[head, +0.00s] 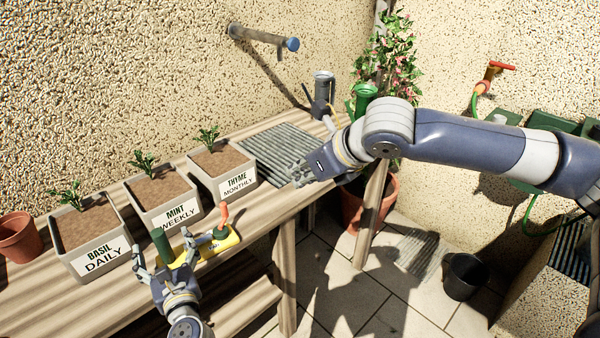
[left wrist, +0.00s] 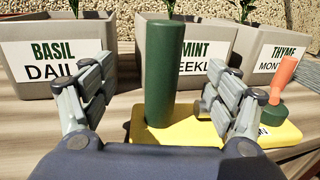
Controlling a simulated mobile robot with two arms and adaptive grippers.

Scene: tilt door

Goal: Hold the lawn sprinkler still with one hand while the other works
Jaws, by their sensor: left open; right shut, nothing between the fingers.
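The lawn sprinkler (head: 222,242) has a yellow base, an upright dark green cylinder and a smaller green knob with an orange stem. It sits on the wooden bench in front of the planters. It also shows in the left wrist view (left wrist: 184,133). My left gripper (head: 162,243) is open at the sprinkler's left end. In the left wrist view, the green cylinder (left wrist: 165,75) stands between or just beyond the spread fingers; contact cannot be told. My right gripper (head: 300,174) is shut and empty, above the bench's right end near the ribbed grey mat, apart from the sprinkler.
Planters labelled BASIL (head: 93,240), MINT (head: 168,203) and THYME (head: 225,174) line the bench behind the sprinkler. A terracotta pot (head: 18,238) stands at far left. A ribbed grey mat (head: 275,148) lies right of THYME. A black bucket (head: 465,277) stands on the floor.

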